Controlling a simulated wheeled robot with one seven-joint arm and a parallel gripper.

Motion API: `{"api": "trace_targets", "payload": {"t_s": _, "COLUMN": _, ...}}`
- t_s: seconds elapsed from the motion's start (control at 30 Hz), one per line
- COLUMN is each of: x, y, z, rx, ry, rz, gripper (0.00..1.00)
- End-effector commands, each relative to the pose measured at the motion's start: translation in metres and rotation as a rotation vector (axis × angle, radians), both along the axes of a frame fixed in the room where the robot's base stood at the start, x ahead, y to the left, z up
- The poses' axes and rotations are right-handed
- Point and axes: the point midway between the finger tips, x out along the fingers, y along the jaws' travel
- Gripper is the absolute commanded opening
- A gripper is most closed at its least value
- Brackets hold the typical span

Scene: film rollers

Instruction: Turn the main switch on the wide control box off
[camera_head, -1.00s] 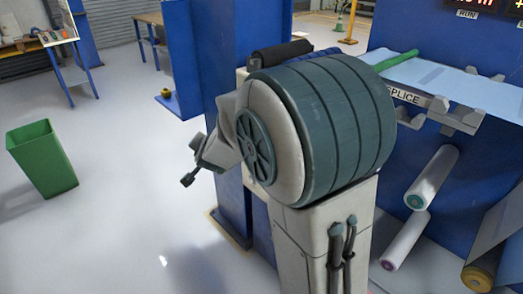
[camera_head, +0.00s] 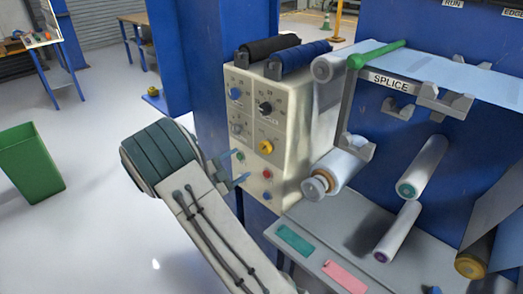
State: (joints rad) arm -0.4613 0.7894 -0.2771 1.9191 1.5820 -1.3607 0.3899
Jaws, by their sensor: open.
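A cream control box (camera_head: 292,150) stands on the blue machine frame, at the middle of the view. Small red (camera_head: 267,174) and green buttons sit lower down. The labels are too small to read, so I cannot tell for sure which is the main switch. My gripper (camera_head: 240,166) is open and empty, its fingers in front of the box's lower left face. My arm hides part of that corner; I cannot tell if the fingers touch it.
Dark rolls (camera_head: 270,46) lie on top of the box. To its right are a white roller (camera_head: 340,170), a splice bar (camera_head: 391,82) and a grey shelf (camera_head: 345,235) with coloured strips. A green bin (camera_head: 32,165) stands at the left. The floor between is clear.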

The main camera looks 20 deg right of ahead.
Motion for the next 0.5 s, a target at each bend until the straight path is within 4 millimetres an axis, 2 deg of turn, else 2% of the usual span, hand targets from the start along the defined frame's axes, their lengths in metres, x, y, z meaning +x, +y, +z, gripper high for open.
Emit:
{"api": "trace_targets", "payload": {"t_s": 0.3, "x": 0.023, "y": -0.065, "z": 0.002, "rx": 0.0, "ry": 0.0, "rz": -0.001, "gripper": 0.68}}
{"api": "trace_targets", "payload": {"t_s": 0.5, "x": 0.034, "y": -0.094, "z": 0.001, "rx": 0.0, "ry": 0.001, "rz": 0.002, "gripper": 0.68}}
